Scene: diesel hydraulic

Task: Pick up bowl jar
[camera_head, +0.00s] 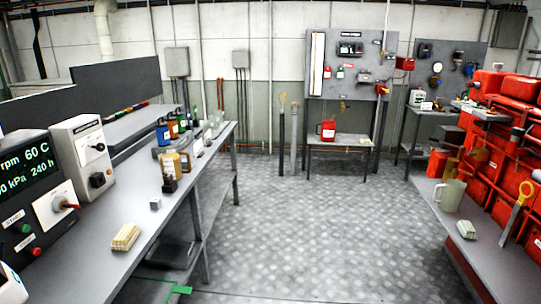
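I cannot tell which thing is the bowl jar. A pale green-grey jug-like vessel with a handle (449,195) stands upright on the right-hand grey ledge (478,255). An amber container (170,163) stands on the long left bench (150,225). Small clear or whitish vessels (208,130) stand farther back on that bench, too small to make out. My gripper is not clearly in view. A white rounded part at the lower left edge may be mine.
A control panel (35,190) and a grey switch box (82,155) stand at left. Red machinery (505,140) fills the right. The patterned floor (310,225) between is clear.

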